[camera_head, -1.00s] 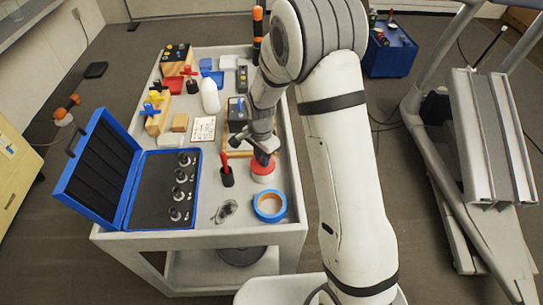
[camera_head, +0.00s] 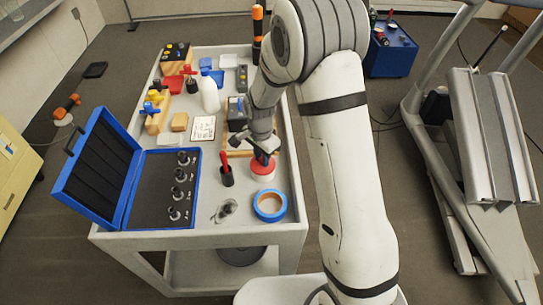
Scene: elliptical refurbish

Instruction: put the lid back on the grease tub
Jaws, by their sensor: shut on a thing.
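The grease tub (camera_head: 263,176) is a short white tub standing on the cart top, right of a black cup with a red handle. Its red lid (camera_head: 263,167) sits at the top of the tub; whether it is fully seated I cannot tell. My gripper (camera_head: 262,157) points down from above at the lid, shut on it. The fingertips are small and partly hidden by the gripper body.
The black cup with a red handle (camera_head: 227,175) stands close on the left. A blue tape roll (camera_head: 269,205) lies in front. An open blue case (camera_head: 166,190) with several sockets fills the front left. A white bottle (camera_head: 209,96) stands farther back.

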